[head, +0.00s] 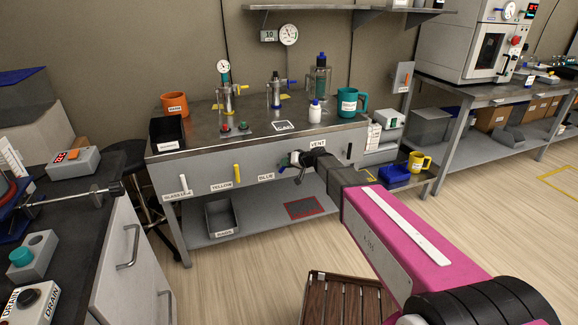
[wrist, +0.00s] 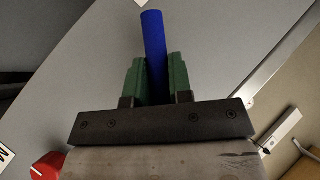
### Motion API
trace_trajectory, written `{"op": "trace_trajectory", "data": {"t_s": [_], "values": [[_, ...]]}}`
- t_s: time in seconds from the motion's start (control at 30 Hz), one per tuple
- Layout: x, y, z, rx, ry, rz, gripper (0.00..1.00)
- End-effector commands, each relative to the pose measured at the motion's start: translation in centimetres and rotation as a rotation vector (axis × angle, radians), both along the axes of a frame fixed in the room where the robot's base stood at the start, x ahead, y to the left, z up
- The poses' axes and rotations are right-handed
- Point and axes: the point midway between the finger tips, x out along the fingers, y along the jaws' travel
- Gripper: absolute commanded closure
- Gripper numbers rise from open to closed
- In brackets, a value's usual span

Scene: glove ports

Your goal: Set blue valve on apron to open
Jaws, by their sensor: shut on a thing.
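The blue valve's handle (wrist: 153,35) is a plain blue bar in the wrist view. It stands between the two green fingers of my gripper (wrist: 157,80), which are shut on it. The bar leans slightly to the left there, and its end sticks out past the fingertips. In the head view my gripper (head: 294,160) is at the apron (head: 209,178), the grey front panel of the bench, just above the BLUE label (head: 265,177). Only a small bit of blue shows there; my gripper and wrist hide the rest of the valve.
A yellow handle (head: 237,173) and a white handle (head: 180,190) are on the apron to the left. A VENT label (head: 318,145) is close to my wrist. A red knob (wrist: 47,166) shows in the wrist view. Bottles and mugs stand on the bench top above.

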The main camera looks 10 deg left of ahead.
Motion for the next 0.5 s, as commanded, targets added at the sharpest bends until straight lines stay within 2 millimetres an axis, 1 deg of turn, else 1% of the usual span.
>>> {"op": "trace_trajectory", "data": {"t_s": [0.13,0.5], "values": [[-0.4,0.5,0.5,-0.12,-0.077,0.0,1.0],[-1.1,1.7,1.0,-0.392,-0.243,0.0,1.0]]}}
